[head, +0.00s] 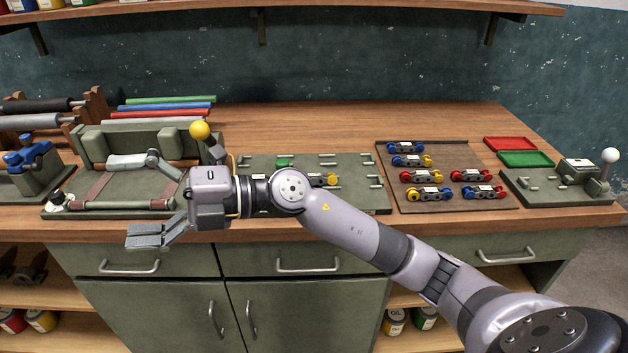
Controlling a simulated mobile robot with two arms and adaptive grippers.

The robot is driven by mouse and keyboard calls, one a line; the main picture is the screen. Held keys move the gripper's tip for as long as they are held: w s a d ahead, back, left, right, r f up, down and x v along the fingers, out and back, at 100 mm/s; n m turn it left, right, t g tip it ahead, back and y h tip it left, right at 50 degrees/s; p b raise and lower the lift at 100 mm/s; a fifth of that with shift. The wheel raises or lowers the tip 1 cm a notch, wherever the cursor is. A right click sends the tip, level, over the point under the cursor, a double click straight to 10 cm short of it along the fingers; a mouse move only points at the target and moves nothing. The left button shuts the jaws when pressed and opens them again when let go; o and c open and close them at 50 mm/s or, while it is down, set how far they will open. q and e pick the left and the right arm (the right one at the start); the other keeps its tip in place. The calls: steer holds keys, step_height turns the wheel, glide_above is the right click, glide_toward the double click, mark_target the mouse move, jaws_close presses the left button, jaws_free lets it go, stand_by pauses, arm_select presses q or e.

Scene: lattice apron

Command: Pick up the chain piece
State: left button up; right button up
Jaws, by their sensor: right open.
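Several chain pieces lie on a brown board (389,190) at the right of the bench. Each has dark links, coloured rollers and a white label. A piece with blue rollers (405,148) is at the back, with a blue and yellow one (411,161) just in front. More pieces with red, yellow or blue rollers lie nearer; one is at the front right (484,193). Which piece is meant cannot be told. My right gripper (139,199) is wide open and empty, at the left over the front of a green fixture, far from the pieces. My left gripper is out of view.
A green pegged plate (372,203) lies mid-bench, partly behind my right arm. A red tray (509,143) and a green tray (525,159) sit right of the board. A lever fixture (540,188) stands far right. The bench's back middle is clear.

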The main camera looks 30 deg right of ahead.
step_height(320, 180, down, 3)
steer(key=d+n+g+h, duration=0.1)
steer(key=n+g+h, duration=0.1)
steer(key=n+h, duration=0.1)
steer(key=m+h, duration=0.6)
steer(key=h, duration=1.2)
glide_toward(314, 175)
steer(key=f, duration=0.4)
steer(key=shift+w+d+m+t, duration=0.15)
steer(key=shift+d+m+t, duration=0.15)
steer(key=shift+d+t, duration=0.1)
steer(key=shift+w+p+x, duration=0.2)
steer(key=shift+p+x, duration=0.1)
steer(key=shift+x, duration=2.85)
steer(key=shift+a+r, duration=0.1)
steer(key=shift+r, duration=0.1)
steer(key=c, duration=1.2)
